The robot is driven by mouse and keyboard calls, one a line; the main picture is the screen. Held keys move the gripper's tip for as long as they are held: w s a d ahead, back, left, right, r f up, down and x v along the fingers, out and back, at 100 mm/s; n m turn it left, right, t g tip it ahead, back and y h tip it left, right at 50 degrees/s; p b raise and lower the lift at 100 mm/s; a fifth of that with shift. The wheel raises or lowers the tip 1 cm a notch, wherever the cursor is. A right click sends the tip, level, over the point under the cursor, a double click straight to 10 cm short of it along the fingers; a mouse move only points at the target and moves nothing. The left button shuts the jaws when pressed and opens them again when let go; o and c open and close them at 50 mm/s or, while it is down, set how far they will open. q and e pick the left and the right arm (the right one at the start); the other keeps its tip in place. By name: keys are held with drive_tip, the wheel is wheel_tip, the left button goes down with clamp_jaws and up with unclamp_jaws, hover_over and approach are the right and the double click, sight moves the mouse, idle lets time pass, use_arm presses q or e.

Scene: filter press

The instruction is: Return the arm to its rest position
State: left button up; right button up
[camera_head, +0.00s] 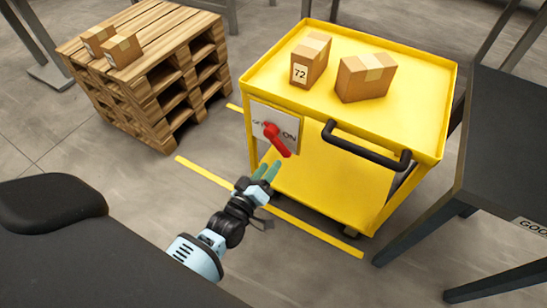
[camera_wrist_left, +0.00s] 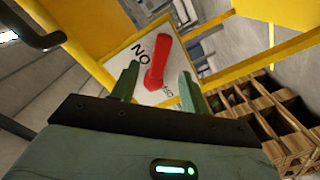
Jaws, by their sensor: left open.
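My left gripper (camera_head: 267,171) is in front of the yellow cart (camera_head: 330,187), just below and left of a red handle (camera_head: 277,141). Its two green fingers are apart and nothing is seen held between them. In the left wrist view the open gripper (camera_wrist_left: 157,82) faces the red handle (camera_wrist_left: 160,62), which shows between and beyond the fingers. I cannot tell whether they touch it. My right gripper is not in view.
Two cardboard boxes, one marked 72 (camera_head: 310,60) and one plain (camera_head: 366,78), stand on the cart. A black bar handle (camera_head: 365,147) juts from its front. Stacked wooden pallets (camera_head: 150,60) with small boxes stand at left. A dark table (camera_head: 510,150) is at right. Yellow lines mark the floor.

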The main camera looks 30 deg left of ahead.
use_arm(q)
drive_tip(key=shift+s, duration=0.9)
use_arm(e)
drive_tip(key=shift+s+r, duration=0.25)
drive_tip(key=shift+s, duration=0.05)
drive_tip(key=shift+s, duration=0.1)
